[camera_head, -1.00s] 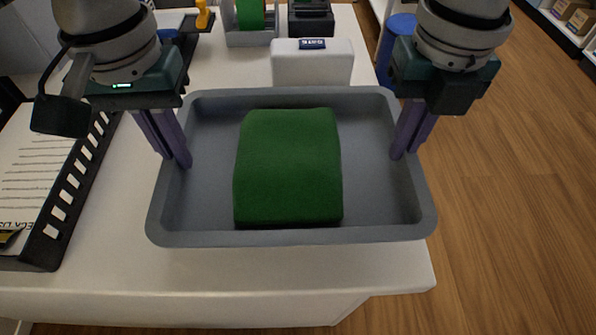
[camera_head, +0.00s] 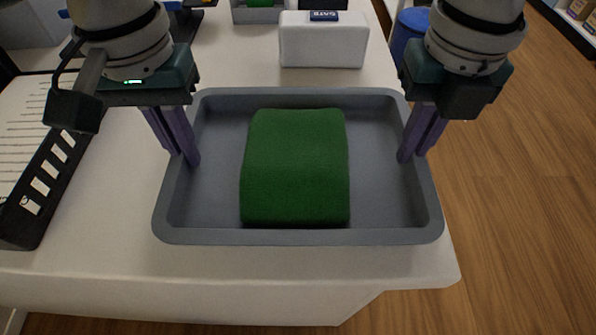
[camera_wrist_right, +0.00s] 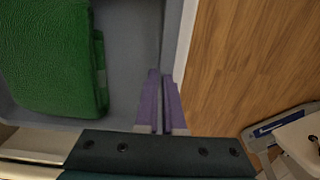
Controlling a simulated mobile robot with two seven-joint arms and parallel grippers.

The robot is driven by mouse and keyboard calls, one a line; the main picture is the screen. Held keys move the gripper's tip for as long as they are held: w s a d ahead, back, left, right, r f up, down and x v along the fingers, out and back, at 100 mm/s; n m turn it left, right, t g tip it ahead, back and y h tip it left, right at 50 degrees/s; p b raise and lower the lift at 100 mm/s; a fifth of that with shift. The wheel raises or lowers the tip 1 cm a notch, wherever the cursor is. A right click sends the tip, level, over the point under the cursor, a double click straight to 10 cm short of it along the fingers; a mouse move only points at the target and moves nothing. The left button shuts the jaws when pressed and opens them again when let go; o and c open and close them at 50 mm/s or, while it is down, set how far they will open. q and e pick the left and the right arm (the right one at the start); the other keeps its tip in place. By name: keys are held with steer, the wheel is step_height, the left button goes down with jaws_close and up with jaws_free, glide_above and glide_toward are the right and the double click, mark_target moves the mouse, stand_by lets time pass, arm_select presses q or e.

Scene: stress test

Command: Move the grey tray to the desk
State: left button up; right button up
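The grey tray (camera_head: 300,237) is in the middle of the head view, over a white counter. A green block with a curved top (camera_head: 295,165) lies inside it. My left gripper (camera_head: 190,160) has its purple fingers at the tray's left wall, pinched around it. My right gripper (camera_head: 408,157) is likewise closed on the right wall. The right wrist view shows its fingers (camera_wrist_right: 162,98) close together at the tray's wall (camera_wrist_right: 182,45), with the green block (camera_wrist_right: 50,60) to the left. I cannot tell whether the tray's underside touches the counter.
The white counter (camera_head: 240,285) has a white box (camera_head: 322,45) behind the tray and a black slotted rack (camera_head: 45,190) with papers at left. A blue bin (camera_head: 408,32) stands behind my right arm. Wooden floor (camera_head: 530,200) is open at the right.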

arm_select(q)
steer(key=o, duration=0.4)
arm_select(e)
steer(key=o, duration=0.4)
arm_select(q)
steer(key=shift+o, duration=0.2)
steer(key=shift+r, duration=0.1)
arm_select(e)
steer(key=shift+o, duration=0.2)
steer(key=shift+r, duration=0.15)
steer(key=shift+w+r, duration=0.1)
steer(key=shift+r, duration=0.2)
arm_select(q)
step_height(320, 180, up, 12)
arm_select(e)
step_height(320, 180, up, 11)
steer(key=shift+r, duration=0.15)
